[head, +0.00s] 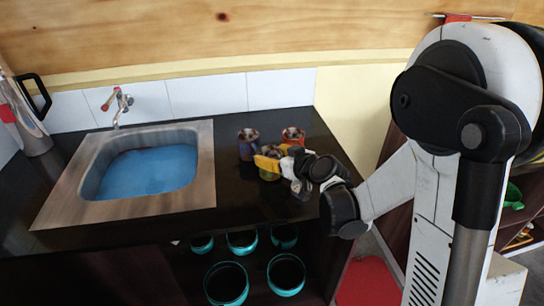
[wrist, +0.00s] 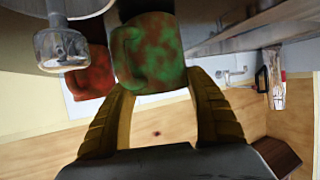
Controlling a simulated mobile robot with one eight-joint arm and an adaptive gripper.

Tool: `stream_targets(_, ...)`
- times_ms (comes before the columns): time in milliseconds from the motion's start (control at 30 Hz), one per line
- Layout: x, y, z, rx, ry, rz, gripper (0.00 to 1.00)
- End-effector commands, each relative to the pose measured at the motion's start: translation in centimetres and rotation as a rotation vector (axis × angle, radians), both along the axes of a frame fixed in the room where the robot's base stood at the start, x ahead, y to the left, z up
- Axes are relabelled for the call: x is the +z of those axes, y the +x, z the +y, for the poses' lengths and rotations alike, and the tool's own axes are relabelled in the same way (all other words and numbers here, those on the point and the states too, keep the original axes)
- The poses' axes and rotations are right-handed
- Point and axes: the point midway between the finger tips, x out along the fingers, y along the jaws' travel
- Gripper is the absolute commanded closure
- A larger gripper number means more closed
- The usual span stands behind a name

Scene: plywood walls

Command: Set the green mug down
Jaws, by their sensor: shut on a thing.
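The green mug (wrist: 148,50), mottled with red, stands out in the wrist view between my two yellow fingers, its handle toward the left. My gripper (wrist: 160,95) is shut on it. In the head view the green mug (head: 272,152) is partly hidden by my gripper (head: 268,163), over the right part of the dark counter (head: 235,200). I cannot tell whether its base touches the counter.
A purple mug (head: 248,145) is close on the left, and an orange-red mug (head: 293,136) close behind on the right. The sink (head: 205,180) is to the left, with a tap (head: 118,105). A jug (head: 30,125) stands at the far left. Bare counter lies in front of the mugs.

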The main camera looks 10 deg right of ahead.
Motion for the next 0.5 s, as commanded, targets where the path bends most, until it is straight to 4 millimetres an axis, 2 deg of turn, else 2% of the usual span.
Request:
stream_targets(100, -0.4, 0.01, -0.02, 0.0, 0.0, 0.0, 0.78)
stream_targets(133, -0.37, 0.01, -0.02, 0.0, 0.0, 0.0, 0.31)
stream_targets(200, -0.28, 0.01, -0.01, 0.0, 0.0, 0.0, 0.15)
stream_targets(500, -0.17, 0.01, -0.02, 0.0, 0.0, 0.0, 0.15)
